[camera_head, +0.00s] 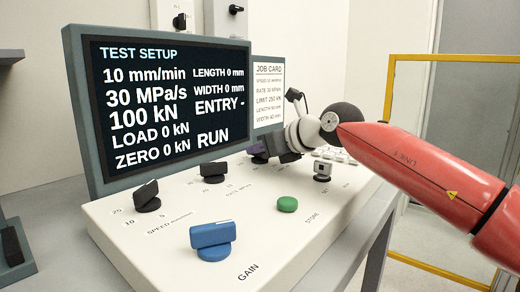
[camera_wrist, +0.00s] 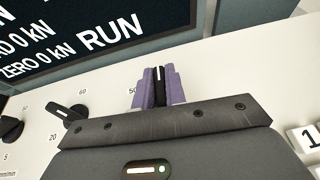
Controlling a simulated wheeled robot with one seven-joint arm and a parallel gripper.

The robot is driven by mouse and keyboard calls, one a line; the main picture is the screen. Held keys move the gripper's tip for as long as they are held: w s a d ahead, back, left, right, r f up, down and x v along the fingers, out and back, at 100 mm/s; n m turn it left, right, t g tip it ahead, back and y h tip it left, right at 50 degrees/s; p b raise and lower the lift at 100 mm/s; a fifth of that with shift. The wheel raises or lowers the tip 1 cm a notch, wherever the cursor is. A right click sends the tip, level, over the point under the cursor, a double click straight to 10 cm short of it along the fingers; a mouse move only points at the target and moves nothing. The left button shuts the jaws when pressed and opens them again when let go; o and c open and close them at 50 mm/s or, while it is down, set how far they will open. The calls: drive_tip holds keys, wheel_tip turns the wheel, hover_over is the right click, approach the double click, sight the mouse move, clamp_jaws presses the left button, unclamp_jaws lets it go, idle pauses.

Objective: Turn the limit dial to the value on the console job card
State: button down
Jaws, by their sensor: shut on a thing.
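My gripper (camera_head: 262,152) is low over the console's back part, to the right of the other black dials. In the wrist view its purple fingers (camera_wrist: 157,76) are shut on a black dial knob (camera_wrist: 158,86) with a white pointer line, taken as the limit dial. The line points roughly towards the screen. Most of the knob and its scale are hidden by the gripper; a "50" mark shows beside it. The job card (camera_head: 268,93) reads limit 250 kN, in small print. The screen (camera_head: 165,105) shows 100 kN.
A rate dial (camera_head: 213,171), a speed dial (camera_head: 146,194) and a blue gain knob (camera_head: 211,241) stand on the white console. A green button (camera_head: 287,204), a small switch (camera_head: 322,170) and a white keypad (camera_head: 335,154) lie to the right.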

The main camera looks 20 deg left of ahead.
sight(254, 174)
drive_tip(key=m+t+h, duration=0.1)
drive_tip(key=m+t, duration=0.2)
drive_tip(key=shift+s+h+b, duration=0.1)
drive_tip(key=shift+h+b, duration=0.3)
drive_tip(key=m+t+h, duration=0.2)
drive_tip(key=m+h, duration=0.1)
drive_tip(key=shift+s+a+r+m+t+p, duration=0.1)
drive_tip(key=shift+a+r+m+t+p, duration=0.1)
drive_tip(key=shift+m+t+p, duration=0.15)
drive_tip(key=shift+m+t+h, duration=0.45)
drive_tip(key=shift+m+h, duration=0.3)
drive_tip(key=shift+h, duration=0.15)
drive_tip(key=shift+d+f+m+t+h+p, duration=0.1)
drive_tip(key=shift+m+t+h+p, duration=0.25)
drive_tip(key=shift+m+h, duration=1.05)
drive_tip(key=shift+d+h, duration=0.1)
drive_tip(key=shift+h, duration=0.3)
drive_tip(key=c, duration=1.4)
unclamp_jaws()
drive_tip(key=shift+w+f, duration=0.1)
drive_tip(key=shift+w, duration=0.1)
drive_tip(key=shift+c, duration=0.2)
drive_tip(key=shift+b+v, duration=0.4)
drive_tip(key=shift+v, duration=3.55)
